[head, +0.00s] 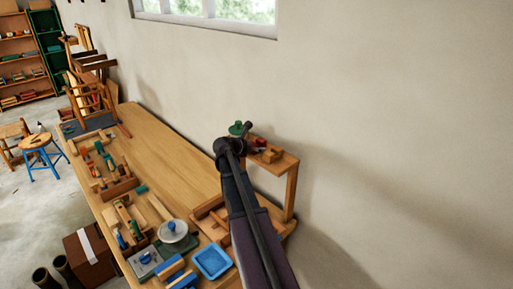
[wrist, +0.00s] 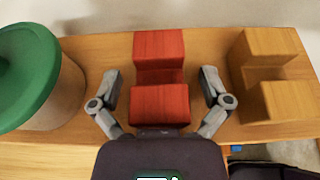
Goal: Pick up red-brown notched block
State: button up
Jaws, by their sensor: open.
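The red-brown notched block (wrist: 160,106) sits on a small raised wooden shelf (wrist: 98,52) in the wrist view, its notch across the middle. My gripper (wrist: 164,82) is open, with one finger on the left and one on the right of the block. A gap shows between each finger and the block's sides. In the head view my arm reaches to the shelf (head: 284,160), and the red block (head: 261,142) shows partly behind it. The gripper's fingers are hidden there.
A tan notched block (wrist: 282,101) stands close on the right of my gripper. A green-topped round object (wrist: 28,75) stands close on the left. The wall is behind the shelf. Below, the workbench (head: 150,130) holds tools, a blue tray (head: 212,262) and a round lidded pot (head: 172,229).

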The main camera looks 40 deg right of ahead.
jog(key=c, duration=1.2)
jog(key=shift+o, duration=0.2)
jog(key=shift+r, duration=0.2)
notch_tip(320, 180, up, 4)
jog(key=p, duration=0.4)
jog(key=shift+f, duration=0.15)
jog(key=s+a, duration=0.3)
jog(key=s, duration=0.1)
jog(key=s+a, duration=0.3)
jog(key=s, duration=0.2)
jog(key=s+a+r+p, duration=0.1)
jog(key=s+a, duration=0.1)
jog(key=s, duration=0.2)
jog(key=shift+s+a, duration=0.2)
jog(key=shift+a, duration=0.2)
jog(key=shift+f, duration=0.1)
